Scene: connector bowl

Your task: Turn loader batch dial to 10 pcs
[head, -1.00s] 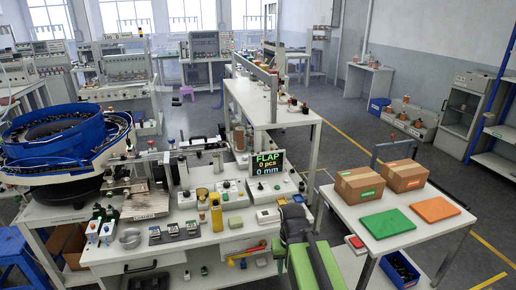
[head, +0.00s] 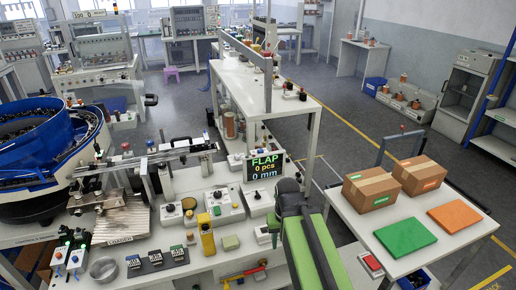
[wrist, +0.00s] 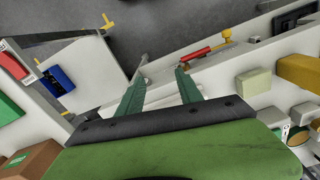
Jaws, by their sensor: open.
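The display (head: 264,166) on the bench reads FLAP, 0 pcs and 0 mm. Pale control boxes with dark knobs stand beside it: one left of the display (head: 223,205), one below it (head: 259,202) and one farther left (head: 172,215). I cannot tell which knob is the loader batch dial; labels and settings are too small to read.
The blue bowl feeder (head: 40,140) is at left. At right, a white table (head: 345,212) holds cartons and green and orange plates.

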